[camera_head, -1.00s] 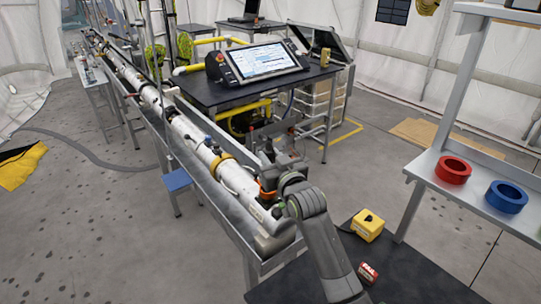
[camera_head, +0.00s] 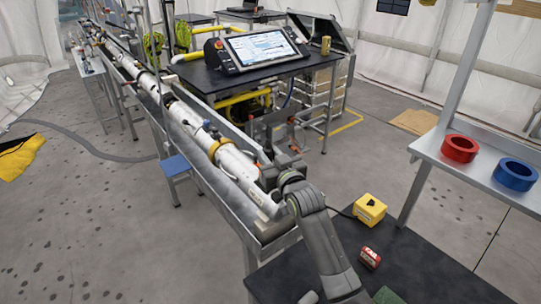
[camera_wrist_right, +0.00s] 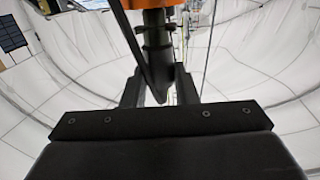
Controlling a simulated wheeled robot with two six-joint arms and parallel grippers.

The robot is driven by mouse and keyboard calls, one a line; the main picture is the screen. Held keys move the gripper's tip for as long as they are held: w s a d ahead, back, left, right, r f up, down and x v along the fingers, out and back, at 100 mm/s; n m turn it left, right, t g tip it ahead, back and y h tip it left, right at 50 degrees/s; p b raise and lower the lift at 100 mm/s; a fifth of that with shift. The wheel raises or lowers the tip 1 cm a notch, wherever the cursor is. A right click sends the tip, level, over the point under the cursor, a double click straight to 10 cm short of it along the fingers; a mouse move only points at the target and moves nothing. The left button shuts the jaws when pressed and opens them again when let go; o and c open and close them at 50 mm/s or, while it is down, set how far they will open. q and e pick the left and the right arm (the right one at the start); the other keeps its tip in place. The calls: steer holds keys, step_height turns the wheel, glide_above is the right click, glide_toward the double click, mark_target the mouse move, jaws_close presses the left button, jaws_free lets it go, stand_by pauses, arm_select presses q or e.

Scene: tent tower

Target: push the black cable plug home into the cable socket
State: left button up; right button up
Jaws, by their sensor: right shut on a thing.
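My right gripper (camera_head: 281,146) is beside the near end of the long white tube in the head view. In the right wrist view it is shut on the black cable plug (camera_wrist_right: 156,40), a dark ribbed piece standing upright between the fingers. An orange part (camera_wrist_right: 150,4) lies beyond the plug at the top edge; I cannot tell whether they touch. In the head view the plug is too small and too covered by the gripper to make out. I cannot pick out the cable socket for sure in either view. My left gripper is not in view.
The white tube (camera_head: 190,118) lies in a metal trough on the left. A dark table with a screen (camera_head: 262,48) stands behind. On the near black table are a yellow box (camera_head: 369,210) and a small red item (camera_head: 370,258). Red (camera_head: 459,148) and blue (camera_head: 515,174) rings sit on the right shelf.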

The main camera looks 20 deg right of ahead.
steer(key=shift+p, duration=0.65)
stand_by(1.4)
steer(key=shift+f+b, duration=1)
steer(key=shift+f, duration=0.35)
steer(key=o, duration=1.1)
step_height(320, 180, up, 10)
steer(key=shift+r+b, duration=0.1)
steer(key=shift+b, duration=0.6)
